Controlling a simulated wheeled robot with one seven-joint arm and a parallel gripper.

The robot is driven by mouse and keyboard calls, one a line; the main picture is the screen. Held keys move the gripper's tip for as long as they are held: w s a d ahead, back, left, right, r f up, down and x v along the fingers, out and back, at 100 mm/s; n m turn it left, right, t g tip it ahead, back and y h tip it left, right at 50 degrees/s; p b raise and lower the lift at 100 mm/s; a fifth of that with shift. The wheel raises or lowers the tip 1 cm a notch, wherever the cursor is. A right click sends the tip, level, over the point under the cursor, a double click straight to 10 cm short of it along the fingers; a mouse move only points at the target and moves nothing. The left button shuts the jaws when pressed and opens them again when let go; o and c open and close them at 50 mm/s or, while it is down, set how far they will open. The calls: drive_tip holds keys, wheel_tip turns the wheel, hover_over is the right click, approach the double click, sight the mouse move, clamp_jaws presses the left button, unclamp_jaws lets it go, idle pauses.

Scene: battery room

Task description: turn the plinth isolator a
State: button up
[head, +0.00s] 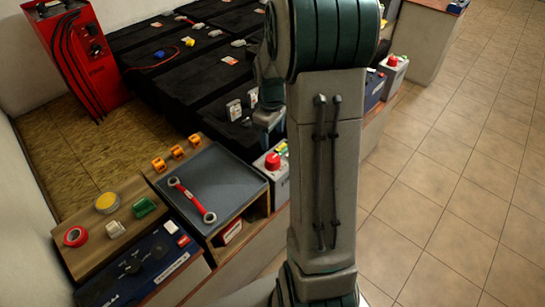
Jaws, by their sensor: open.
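A plinth isolator, a pale grey box with a red knob (272,162), stands beside the dark tray, just left of my arm. My arm hides part of its right side. A similar pale box with a red knob (392,61) stands farther back on the right. I see no letters telling which one is a. My gripper (267,123) shows partly at the left edge of my arm, above and behind the nearer isolator in the picture. It is open and appears apart from the knob. My arm hides much of it.
A dark tray (226,176) holds a red wrench (190,199). Black battery blocks (150,95) fill the back. A red charger (75,55) stands back left. Tiled floor at right is clear.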

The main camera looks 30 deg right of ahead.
sight(273, 158)
wheel_tip(273, 158, down, 10)
drive_tip(key=shift+d+r+b, duration=0.1)
drive_tip(key=shift+b, duration=0.4)
drive_tip(key=shift+c, duration=0.3)
drive_tip(key=c, duration=0.9)
